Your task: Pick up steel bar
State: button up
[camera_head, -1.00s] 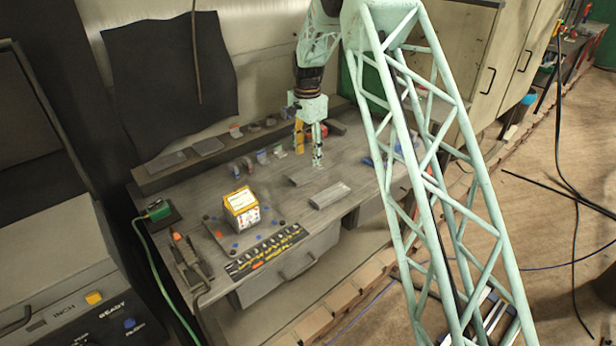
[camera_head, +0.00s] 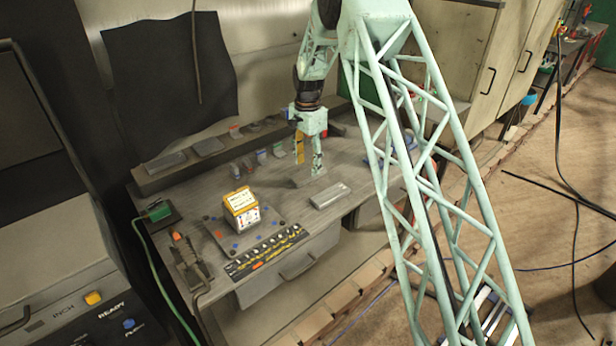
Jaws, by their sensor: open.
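A grey steel bar (camera_head: 330,195) lies flat on the workbench (camera_head: 290,205), right of the yellow and white box. A second flat grey bar (camera_head: 304,180) lies just behind it, partly hidden by a finger of my gripper. My gripper (camera_head: 308,168) points down over this rear bar, with its two fingers apart and nothing seen between them. I cannot tell whether the fingertips touch the bar or hang just above it.
A yellow and white box (camera_head: 241,208) stands on a dark plate, behind a strip of tools (camera_head: 266,252). Small items line the bench's back. A green cable (camera_head: 162,262) hangs at left. A red object (camera_head: 337,131) sits behind my gripper.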

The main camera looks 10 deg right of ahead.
aim_at(308, 173)
jog(key=shift+f, duration=1.85)
jog(key=shift+c, duration=0.5)
jog(key=c, duration=1.1)
